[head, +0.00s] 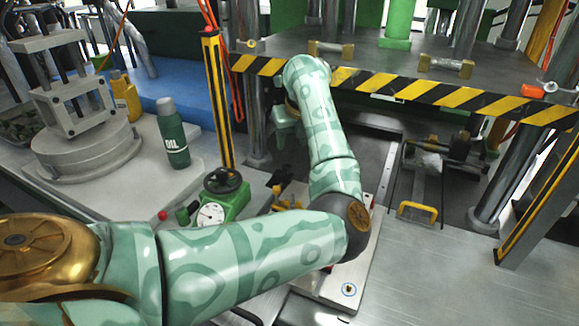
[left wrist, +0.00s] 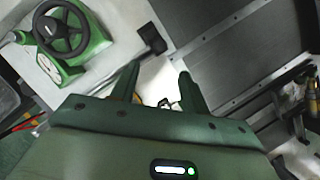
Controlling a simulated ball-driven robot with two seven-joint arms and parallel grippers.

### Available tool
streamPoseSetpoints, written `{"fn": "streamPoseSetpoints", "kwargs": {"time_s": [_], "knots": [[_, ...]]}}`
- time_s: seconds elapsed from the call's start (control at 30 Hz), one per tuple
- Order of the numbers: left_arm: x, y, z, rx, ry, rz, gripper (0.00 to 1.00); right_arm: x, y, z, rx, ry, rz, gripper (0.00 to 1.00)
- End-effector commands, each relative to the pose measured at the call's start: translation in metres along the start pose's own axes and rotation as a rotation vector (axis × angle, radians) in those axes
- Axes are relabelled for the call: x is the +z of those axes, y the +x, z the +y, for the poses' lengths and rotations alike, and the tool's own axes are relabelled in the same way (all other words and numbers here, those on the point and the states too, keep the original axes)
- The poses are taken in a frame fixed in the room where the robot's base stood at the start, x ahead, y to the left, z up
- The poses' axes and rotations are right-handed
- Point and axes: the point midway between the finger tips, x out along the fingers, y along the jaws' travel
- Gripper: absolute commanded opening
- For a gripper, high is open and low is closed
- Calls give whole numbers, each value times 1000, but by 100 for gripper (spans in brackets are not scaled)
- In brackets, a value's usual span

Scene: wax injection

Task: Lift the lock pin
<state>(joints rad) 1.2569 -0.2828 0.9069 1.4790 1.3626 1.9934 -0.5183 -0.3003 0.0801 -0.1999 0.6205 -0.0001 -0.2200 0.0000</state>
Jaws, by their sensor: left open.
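My left gripper shows in the left wrist view (left wrist: 160,82) with its two green fingers apart and nothing held between them. In the head view the left gripper (head: 287,125) is partly hidden behind my own forearm, below the striped press edge. In the left wrist view a small dark loop (left wrist: 166,103) shows low between the fingers, over a bright plate; I cannot tell if it is the lock pin. Small yellow fittings (head: 284,198) show beside my arm in the head view. No lock pin can be clearly made out. My right gripper is out of view.
A green valve unit with a black handwheel (head: 222,181) and gauge stands left of my arm. A black-and-yellow post (head: 217,100) rises behind it. The striped press edge (head: 440,95) crosses above. A yellow-handled drawer (head: 417,211) lies right. An oil bottle (head: 172,133) stands left.

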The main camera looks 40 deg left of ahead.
Motion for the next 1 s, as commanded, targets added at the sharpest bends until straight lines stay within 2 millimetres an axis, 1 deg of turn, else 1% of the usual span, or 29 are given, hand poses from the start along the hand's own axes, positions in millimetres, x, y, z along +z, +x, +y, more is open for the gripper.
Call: {"fn": "streamPoseSetpoints", "kwargs": {"time_s": [0.03,0.2,0.3,0.4,0.57,0.83,0.87,0.9,0.97,1.0], "knots": [[-2,20,1,7,2,3,45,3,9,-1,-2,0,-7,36],[-2,62,0,5,2,3,45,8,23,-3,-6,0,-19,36],[-2,81,0,5,2,2,45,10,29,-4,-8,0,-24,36],[-1,94,0,3,2,1,45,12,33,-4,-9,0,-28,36],[-1,103,0,1,1,1,45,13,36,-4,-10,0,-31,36],[0,103,0,0,0,0,45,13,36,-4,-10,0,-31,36],[0,103,0,0,0,0,40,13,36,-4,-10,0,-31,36],[0,103,0,0,0,0,29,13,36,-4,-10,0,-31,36],[0,103,0,0,0,0,12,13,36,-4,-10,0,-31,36],[0,103,0,0,0,0,1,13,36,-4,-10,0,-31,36]]}}
